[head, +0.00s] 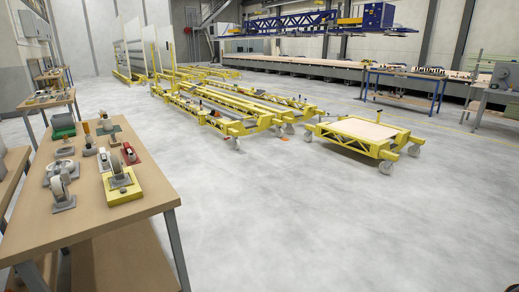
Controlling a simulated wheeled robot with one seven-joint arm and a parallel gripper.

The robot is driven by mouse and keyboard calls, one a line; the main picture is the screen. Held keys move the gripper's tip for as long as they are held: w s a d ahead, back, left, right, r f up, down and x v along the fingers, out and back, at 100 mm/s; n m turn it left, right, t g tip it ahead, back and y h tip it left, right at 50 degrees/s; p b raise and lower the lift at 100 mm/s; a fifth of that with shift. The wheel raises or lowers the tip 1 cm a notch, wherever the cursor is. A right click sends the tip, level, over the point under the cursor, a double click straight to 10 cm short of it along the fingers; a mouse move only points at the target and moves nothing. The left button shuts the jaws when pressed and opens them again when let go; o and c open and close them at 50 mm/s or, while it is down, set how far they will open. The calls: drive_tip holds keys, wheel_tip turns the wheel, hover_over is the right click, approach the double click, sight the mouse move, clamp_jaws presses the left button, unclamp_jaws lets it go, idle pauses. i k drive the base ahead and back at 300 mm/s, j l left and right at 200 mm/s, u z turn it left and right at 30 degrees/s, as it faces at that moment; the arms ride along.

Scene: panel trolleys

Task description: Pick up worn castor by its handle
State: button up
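Several castors stand on a wooden workbench (110,222) at the left of the head view. One castor (60,190) with a pale wheel and grey plate is near the bench's left front. Another castor (117,168) sits on a yellow block (124,190) near the front right corner. A red-based piece (129,154) lies just behind it. I cannot tell which of these is the worn castor, and no handle is clear at this size.
A low yellow trolley (365,134) on castors stands right of centre, with longer yellow trolleys (235,106) behind. The grey floor between bench and trolleys is clear.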

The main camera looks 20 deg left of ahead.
sight(118, 180)
drive_tip(key=i+j+u, duration=0.15)
drive_tip(key=i+u, duration=0.75)
drive_tip(key=i+l+u, duration=0.25)
drive_tip(key=i+u, duration=0.2)
drive_tip(key=i, duration=0.15)
drive_tip(key=i+l+u, duration=0.6)
drive_tip(key=i+u, duration=0.3)
drive_tip(key=i+l+u, duration=0.25)
drive_tip(key=u, duration=0.2)
drive_tip(key=i+l+u, duration=0.45)
drive_tip(key=k, duration=0.05)
